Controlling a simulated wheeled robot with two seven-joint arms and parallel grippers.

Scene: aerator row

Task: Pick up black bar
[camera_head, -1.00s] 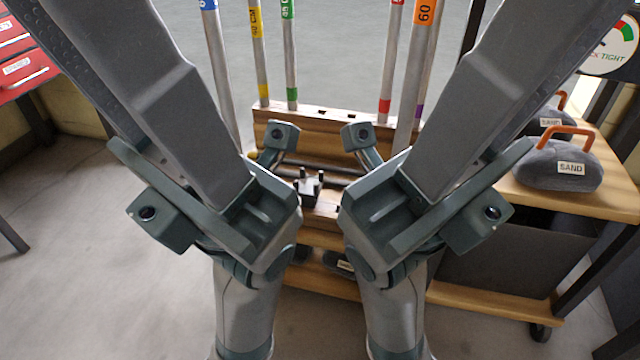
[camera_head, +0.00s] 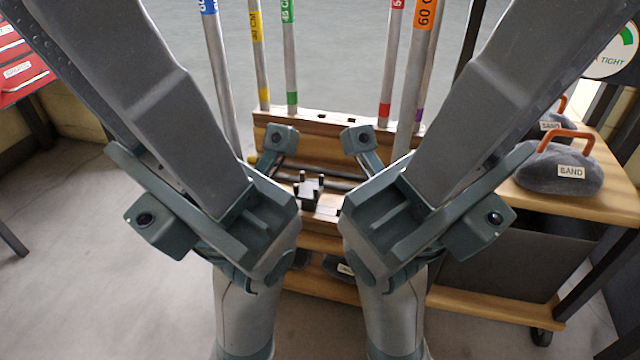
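A thin black bar (camera_head: 335,175) lies level across the wooden rack, between my two arms. Its ends are hidden behind my arm links. Only small end parts of my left gripper (camera_head: 278,142) and my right gripper (camera_head: 360,142) show, one near each side of the bar. Their fingers are too hidden to tell whether they are open or touch the bar.
A small black pronged holder (camera_head: 309,188) sits on the wooden rack (camera_head: 325,118) in front of the bar. Several upright metal poles with coloured bands stand at the rack.

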